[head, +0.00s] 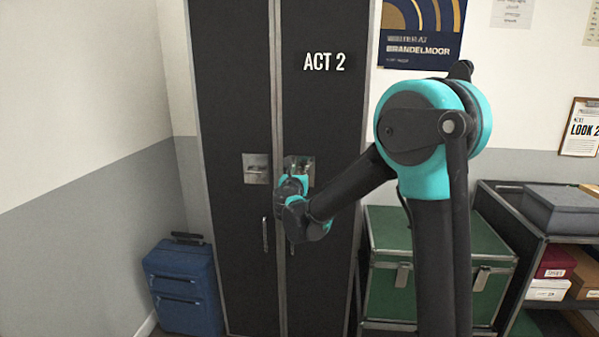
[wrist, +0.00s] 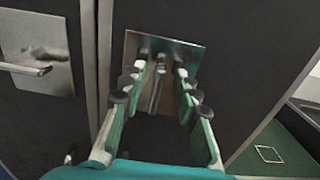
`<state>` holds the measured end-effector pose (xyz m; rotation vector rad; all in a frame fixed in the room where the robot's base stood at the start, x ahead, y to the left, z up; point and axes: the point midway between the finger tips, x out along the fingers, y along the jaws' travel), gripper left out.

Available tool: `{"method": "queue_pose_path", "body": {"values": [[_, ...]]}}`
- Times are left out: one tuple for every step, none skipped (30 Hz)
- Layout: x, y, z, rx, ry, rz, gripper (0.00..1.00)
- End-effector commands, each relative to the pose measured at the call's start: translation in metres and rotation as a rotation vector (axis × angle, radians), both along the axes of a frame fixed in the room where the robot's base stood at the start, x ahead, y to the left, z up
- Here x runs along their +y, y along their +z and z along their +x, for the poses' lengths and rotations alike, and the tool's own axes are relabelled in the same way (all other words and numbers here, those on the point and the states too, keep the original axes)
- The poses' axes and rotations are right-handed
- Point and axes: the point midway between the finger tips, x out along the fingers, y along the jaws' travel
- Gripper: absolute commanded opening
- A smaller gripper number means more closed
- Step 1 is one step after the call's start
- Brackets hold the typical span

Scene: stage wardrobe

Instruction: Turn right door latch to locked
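A tall black wardrobe has a right door (head: 325,110) marked "ACT 2". Its right latch plate (head: 307,166) is bright metal and partly hidden by my gripper (head: 290,185) in the head view. In the wrist view the right latch plate (wrist: 190,54) lies just beyond my gripper (wrist: 161,73). The gripper's green fingers are apart, on either side of the latch's slim metal lever (wrist: 157,90). The lever looks roughly upright in that view, with gaps beside it. Contact is not clear.
The left door's latch (head: 256,168) has a lever lying roughly sideways in the wrist view (wrist: 25,68). A blue suitcase (head: 183,285) stands at the lower left. A green trunk (head: 390,240) and a shelf unit (head: 512,205) stand to the right.

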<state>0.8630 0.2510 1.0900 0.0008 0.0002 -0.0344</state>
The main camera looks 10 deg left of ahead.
Motion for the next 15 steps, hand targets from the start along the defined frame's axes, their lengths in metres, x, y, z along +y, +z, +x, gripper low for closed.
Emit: {"method": "queue_pose_path", "body": {"values": [[-0.0005,0.0000,0.0023,0.000,0.000,0.000,0.31],[-0.0005,0.0000,0.0030,0.000,0.000,0.000,0.31],[-0.0005,0.0000,0.0036,0.000,0.000,0.000,0.31],[-0.0004,0.0000,0.0038,0.000,0.000,0.000,0.31],[-0.0004,0.0000,0.0039,0.000,0.000,0.000,0.31],[-0.0004,0.0000,0.0039,0.000,0.000,0.000,0.31],[-0.0004,0.0000,0.0039,0.000,0.000,0.000,0.31],[-0.0004,0.0000,0.0038,0.000,0.000,0.000,0.31],[-0.0003,0.0000,0.0037,0.000,0.000,0.000,0.31],[-0.0003,0.0000,0.0037,0.000,0.000,0.000,0.31],[-0.0003,0.0000,0.0037,0.000,0.000,0.000,0.27],[-0.0003,0.0001,0.0036,0.000,0.000,0.000,0.22],[-0.0003,0.0001,0.0036,0.000,0.000,0.000,0.19],[-0.0003,0.0001,0.0036,0.000,0.000,0.000,0.15],[-0.0003,0.0001,0.0035,0.000,0.000,0.000,0.10]]}}
